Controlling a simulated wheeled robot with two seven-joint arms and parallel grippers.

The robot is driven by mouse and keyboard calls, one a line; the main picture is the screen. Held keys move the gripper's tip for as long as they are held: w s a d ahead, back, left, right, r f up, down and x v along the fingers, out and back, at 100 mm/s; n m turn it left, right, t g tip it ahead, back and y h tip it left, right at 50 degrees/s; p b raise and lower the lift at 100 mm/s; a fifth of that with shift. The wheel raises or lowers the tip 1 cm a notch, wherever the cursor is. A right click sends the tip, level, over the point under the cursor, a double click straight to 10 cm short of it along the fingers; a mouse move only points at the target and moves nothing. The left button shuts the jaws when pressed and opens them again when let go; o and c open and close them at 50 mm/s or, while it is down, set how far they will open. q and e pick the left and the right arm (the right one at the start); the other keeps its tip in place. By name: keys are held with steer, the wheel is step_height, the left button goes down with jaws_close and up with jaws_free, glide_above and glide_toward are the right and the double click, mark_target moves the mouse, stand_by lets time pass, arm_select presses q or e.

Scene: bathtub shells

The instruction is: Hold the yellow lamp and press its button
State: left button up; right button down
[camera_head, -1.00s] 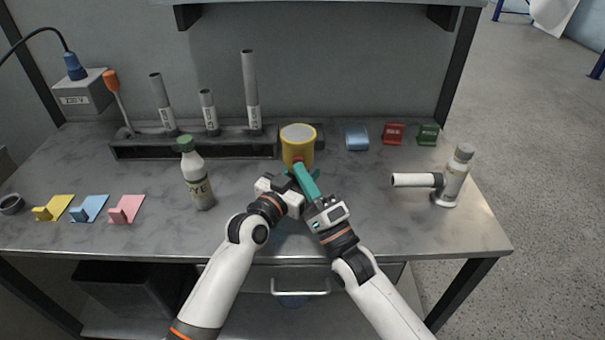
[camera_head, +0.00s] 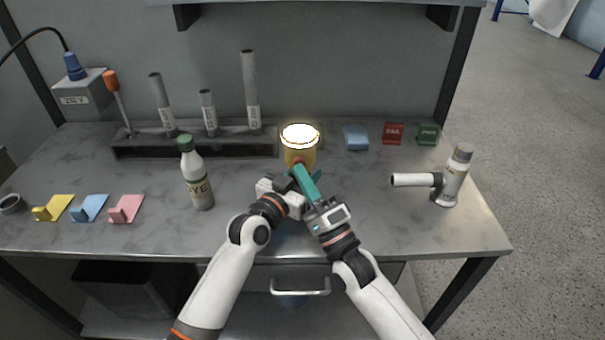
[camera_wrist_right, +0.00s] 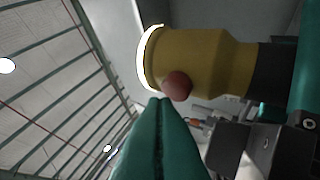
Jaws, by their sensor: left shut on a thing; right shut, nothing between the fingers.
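The yellow lamp (camera_head: 303,156) is upright at the middle of the workbench, and its round top glows bright white. It also shows in the right wrist view (camera_wrist_right: 208,58), with a lit rim at its left end. My left gripper (camera_head: 291,181) is shut on the lamp's lower part, which is mostly hidden by the grippers. The red button (camera_wrist_right: 177,86) is on the lamp's yellow side. My right gripper (camera_wrist_right: 160,104) is shut and empty, its green fingertips at the button's edge. In the head view the right gripper (camera_head: 302,170) reaches up to the button; exact contact cannot be told.
A green-capped bottle (camera_head: 197,178) stands left of my arms. A grey rack (camera_head: 200,148) with tubes is behind. Yellow, blue and pink pieces (camera_head: 90,208) lie at left. A white cylinder device (camera_head: 452,178) stands at right. The bench between is clear.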

steer(key=shift+s+a, duration=0.1)
arm_select(q)
steer(key=shift+a, duration=0.15)
arm_select(e)
steer(key=s, duration=0.6)
arm_select(q)
steer(key=shift+w, duration=0.1)
steer(key=o, duration=1.2)
steer(key=shift+c, duration=0.2)
arm_select(e)
steer(key=shift+w, duration=0.1)
